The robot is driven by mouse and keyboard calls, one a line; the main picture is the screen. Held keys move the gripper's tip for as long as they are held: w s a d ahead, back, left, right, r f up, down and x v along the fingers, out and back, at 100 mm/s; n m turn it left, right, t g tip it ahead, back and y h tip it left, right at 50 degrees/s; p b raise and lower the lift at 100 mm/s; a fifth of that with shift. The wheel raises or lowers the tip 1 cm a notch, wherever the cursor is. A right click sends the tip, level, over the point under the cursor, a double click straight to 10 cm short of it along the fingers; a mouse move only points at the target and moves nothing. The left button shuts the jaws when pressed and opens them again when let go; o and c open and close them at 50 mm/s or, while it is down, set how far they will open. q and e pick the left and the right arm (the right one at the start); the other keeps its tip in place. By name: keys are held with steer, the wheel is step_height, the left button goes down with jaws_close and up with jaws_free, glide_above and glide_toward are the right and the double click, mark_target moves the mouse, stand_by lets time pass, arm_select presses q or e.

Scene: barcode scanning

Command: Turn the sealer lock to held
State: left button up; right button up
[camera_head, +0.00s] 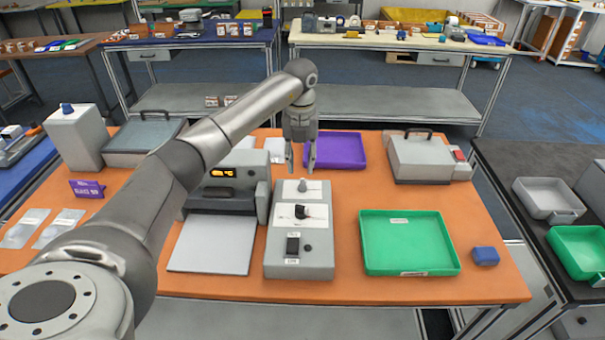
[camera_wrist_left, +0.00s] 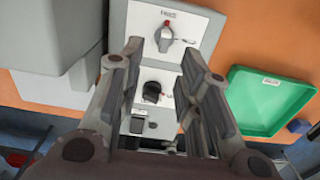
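The grey control box (camera_head: 301,262) stands on the orange table. It carries a small grey knob (camera_head: 303,186) at its far end, a black knob (camera_head: 301,211) on a white plate, and a black switch (camera_head: 292,245) nearest me. My left gripper (camera_head: 301,167) is open, pointing down above the box's far end. Its fingers (camera_wrist_left: 164,52) are apart with nothing between them, seemingly not touching the knob. My right gripper is out of view.
A grey machine with a lit display (camera_head: 222,173) stands close left of the box. A green tray (camera_head: 369,245) is at its right, a purple tray (camera_head: 352,137) behind, and a blue block (camera_head: 485,256) at far right. Some bare orange table (camera_head: 340,200) shows right of the box.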

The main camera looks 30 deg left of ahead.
mark_target(303, 181)
arm_select(q)
steer(key=f, duration=0.2)
steer(key=f+p, duration=0.1)
steer(key=f, duration=0.1)
steer(key=w+f, duration=0.1)
steer(key=f, duration=0.1)
steer(key=shift+s+f, duration=0.2)
steer(key=shift+f, duration=0.1)
steer(key=shift+w, duration=0.1)
steer(key=shift+c, duration=0.2)
jaws_close()
